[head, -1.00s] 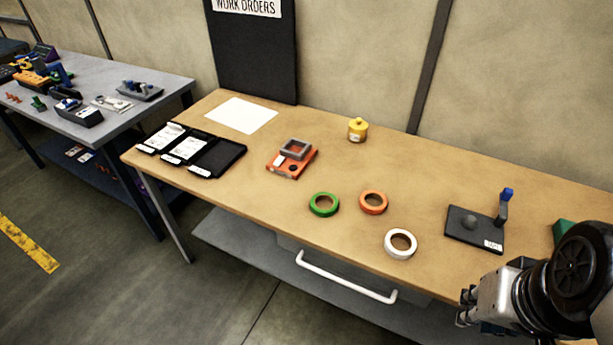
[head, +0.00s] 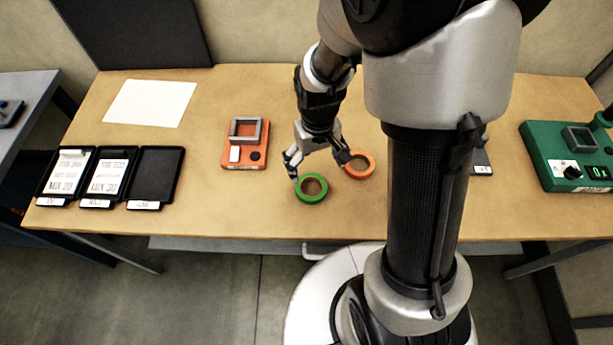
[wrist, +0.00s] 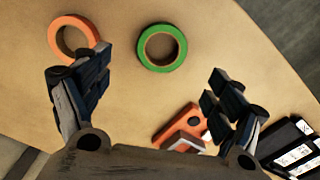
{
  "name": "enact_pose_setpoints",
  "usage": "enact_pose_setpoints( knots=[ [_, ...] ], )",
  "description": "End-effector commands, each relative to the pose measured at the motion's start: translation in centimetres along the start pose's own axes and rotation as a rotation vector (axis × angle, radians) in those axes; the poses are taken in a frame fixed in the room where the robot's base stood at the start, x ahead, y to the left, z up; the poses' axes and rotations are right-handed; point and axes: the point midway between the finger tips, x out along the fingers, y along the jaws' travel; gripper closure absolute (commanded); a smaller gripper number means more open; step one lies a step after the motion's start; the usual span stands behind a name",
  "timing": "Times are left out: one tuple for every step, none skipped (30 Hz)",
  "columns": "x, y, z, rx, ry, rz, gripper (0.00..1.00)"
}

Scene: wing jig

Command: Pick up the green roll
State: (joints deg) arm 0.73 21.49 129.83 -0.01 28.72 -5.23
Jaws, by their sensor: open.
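The green roll (head: 311,188) is a ring of tape lying flat on the wooden table near its front edge. In the wrist view the green roll (wrist: 162,47) shows whole, ahead of and between the fingers. My gripper (head: 318,168) is open and empty, above the table just behind the green roll in the head view. Its spread fingers also show in the wrist view (wrist: 150,95). I see no contact with the roll.
The orange roll (head: 358,165) lies close to the right of the green roll, beside a finger. An orange device (head: 244,143) stands to the left. Black trays (head: 155,175) lie farther left, and a green device (head: 570,155) is at the right. The white roll is not visible.

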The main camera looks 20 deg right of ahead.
Motion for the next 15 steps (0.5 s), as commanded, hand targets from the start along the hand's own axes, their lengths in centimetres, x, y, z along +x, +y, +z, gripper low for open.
enact_pose_setpoints(
  knots=[
    [1.6,0.0,0.1,0.000,-0.004,0.000,0.07],
    [2.2,0.0,0.1,0.000,-0.004,0.000,0.07],
    [3.1,0.0,0.1,0.000,-0.005,0.000,0.07],
    [3.7,0.0,0.1,0.000,-0.004,0.000,0.07],
    [4.3,-0.1,0.1,0.000,-0.004,0.000,0.07],
    [5.0,-0.1,0.1,0.000,-0.004,0.000,0.07],
    [5.5,-0.1,0.0,0.000,-0.003,0.000,0.07],
    [5.9,-0.1,0.0,0.000,-0.003,0.000,0.07],
    [6.3,-0.1,0.0,0.000,-0.002,0.000,0.07],
    [6.5,-0.1,0.0,0.000,-0.001,0.000,0.07],
    [6.8,-0.1,0.0,0.000,-0.001,0.000,0.07],
    [7.0,-0.1,0.0,0.000,0.000,0.000,0.07],
    [7.0,-0.1,0.0,0.000,0.000,0.000,0.07],
    [7.1,-0.1,-0.1,0.000,0.000,0.000,0.07],
    [7.2,-0.1,-0.1,0.000,0.000,0.000,0.07]
  ],
)
